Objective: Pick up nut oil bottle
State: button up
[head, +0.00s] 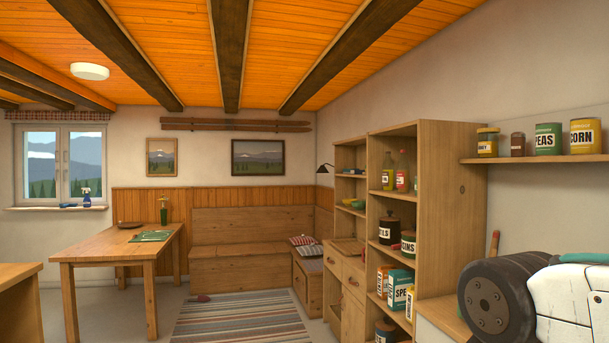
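Two bottles stand side by side on an upper shelf of the tall wooden shelf unit (444,190). One is a yellowish bottle (388,174) with a pale label, and the other is a red bottle (402,177). Their labels are too small to read, so I cannot tell whether either is the nut oil bottle. Part of my arm shows at the lower right, in front of the unit and close to the camera. My gripper is not in view.
A wall shelf (540,159) at right holds jars and PEAS and CORN cans. Lower shelves hold canisters and boxes. A wooden table (95,243) stands at left, with a bench (235,262) behind. The striped rug (240,320) is mostly clear, with a small reddish item on it.

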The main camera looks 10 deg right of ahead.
aim_at(388, 166)
jog(key=u, duration=0.45)
jog(key=i, duration=2.45)
jog(key=z, duration=0.9)
